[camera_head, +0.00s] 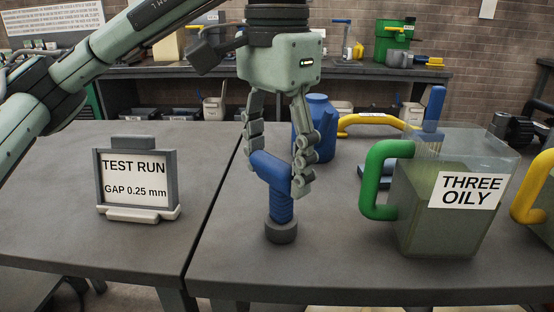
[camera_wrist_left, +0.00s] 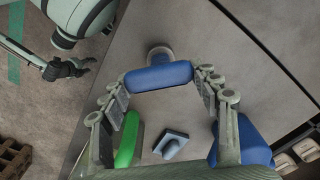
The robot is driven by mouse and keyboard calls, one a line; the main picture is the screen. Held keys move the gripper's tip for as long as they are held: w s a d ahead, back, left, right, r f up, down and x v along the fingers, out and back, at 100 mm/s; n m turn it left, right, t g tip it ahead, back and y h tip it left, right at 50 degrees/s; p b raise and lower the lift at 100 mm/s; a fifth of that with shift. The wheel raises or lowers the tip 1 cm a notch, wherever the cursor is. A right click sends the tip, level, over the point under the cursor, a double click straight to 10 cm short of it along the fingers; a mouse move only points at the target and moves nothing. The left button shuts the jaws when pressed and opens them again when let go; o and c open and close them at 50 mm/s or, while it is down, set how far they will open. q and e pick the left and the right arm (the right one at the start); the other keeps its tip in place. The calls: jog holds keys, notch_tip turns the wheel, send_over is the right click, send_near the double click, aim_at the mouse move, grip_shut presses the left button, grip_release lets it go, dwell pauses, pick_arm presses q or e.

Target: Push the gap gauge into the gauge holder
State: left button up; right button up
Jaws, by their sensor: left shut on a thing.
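The blue T-shaped piece that I take for the gap gauge (camera_head: 282,205) stands upright on the grey table. Its crossbar handle also shows in the left wrist view (camera_wrist_left: 158,77). A dark grey round collar (camera_head: 281,232) is at its foot; whether this is the gauge holder or part of the gauge, I cannot tell. My left gripper (camera_head: 277,180) points down and is shut on the gauge's handle, a finger at each end. My right gripper (camera_wrist_left: 80,67) shows at the upper left of the left wrist view, apart from the gauge, with its fingers spread.
A framed sign (camera_head: 136,178) stands to the left. A clear container with a green handle (camera_head: 378,180), labelled THREE OILY, stands to the right. A blue can (camera_head: 316,130) and a yellow handle (camera_head: 375,122) are behind the gripper. The table in front is clear.

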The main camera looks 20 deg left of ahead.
pick_arm(q)
jog(key=o, duration=1.9)
jog(key=shift+o, duration=0.2)
jog(key=shift+o, duration=1.4)
jog(key=shift+r+p, duration=2.3)
jog(key=shift+r, duration=1.2)
